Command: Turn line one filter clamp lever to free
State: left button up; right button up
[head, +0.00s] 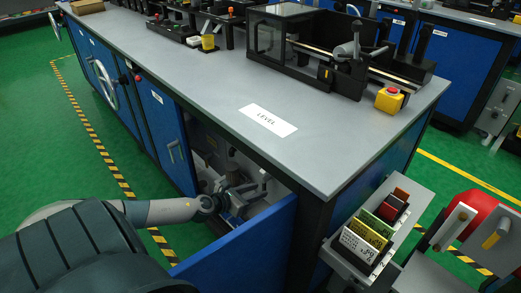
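My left arm comes in from the left and reaches into the open cabinet under the grey bench. My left gripper (246,192) is inside the opening, close to small grey metal fittings (265,182). The filter clamp lever may be among these fittings, but they are too small and dark to tell it apart. I cannot see whether the gripper touches them or whether its fingers are open or shut. My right gripper is not in view.
A rack of coloured cards (370,234) is at the bench's right corner. A yellow box with a red button (390,99) sits on top.

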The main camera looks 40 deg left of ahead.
pick_arm(q)
jog(key=shift+x, duration=1.3)
grip_shut()
